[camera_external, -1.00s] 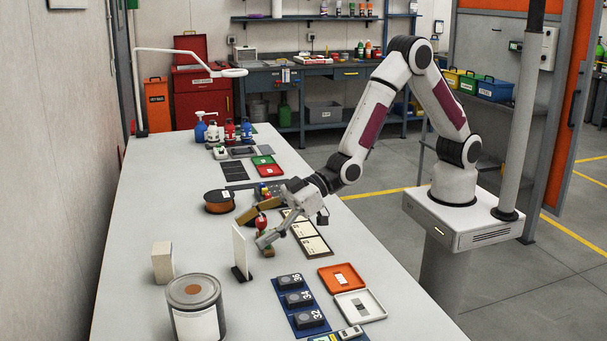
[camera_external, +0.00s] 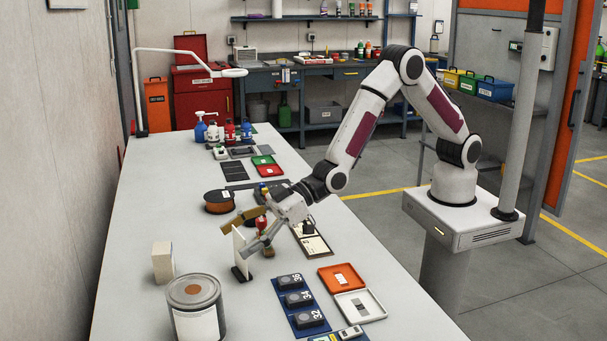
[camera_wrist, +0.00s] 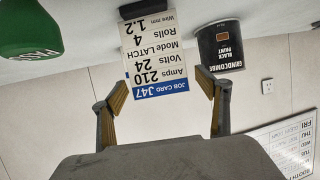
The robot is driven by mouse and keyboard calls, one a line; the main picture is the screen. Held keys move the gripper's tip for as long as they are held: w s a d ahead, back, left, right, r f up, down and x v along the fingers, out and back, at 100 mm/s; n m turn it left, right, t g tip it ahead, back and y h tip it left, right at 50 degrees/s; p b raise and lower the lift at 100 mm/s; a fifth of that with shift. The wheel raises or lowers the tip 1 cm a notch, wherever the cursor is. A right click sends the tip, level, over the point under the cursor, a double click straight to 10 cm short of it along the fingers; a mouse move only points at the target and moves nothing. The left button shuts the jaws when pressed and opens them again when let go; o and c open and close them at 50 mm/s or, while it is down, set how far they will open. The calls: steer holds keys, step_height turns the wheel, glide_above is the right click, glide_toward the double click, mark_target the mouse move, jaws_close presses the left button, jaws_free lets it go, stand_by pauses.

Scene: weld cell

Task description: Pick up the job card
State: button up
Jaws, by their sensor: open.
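In the external view the job card (camera_external: 238,250) stands upright in a dark base (camera_external: 241,274) on the bench. My gripper (camera_wrist: 160,92) is open, with one tan-padded finger on each side of the card's blue-banded edge in the wrist view. I cannot tell whether either finger touches the card.
A paint tin (camera_external: 195,307) and a pale block (camera_external: 163,262) stand left of the card. The paint tin also shows in the wrist view (camera_wrist: 222,48). A blue tray of dark blocks (camera_external: 300,306) lies to the right. A brown spool (camera_external: 219,202) lies behind. Bare bench surrounds the card's front.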

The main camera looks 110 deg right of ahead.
steer(key=c, duration=1.6)
steer(key=shift+r, duration=0.1)
steer(key=shift+r, duration=4.95)
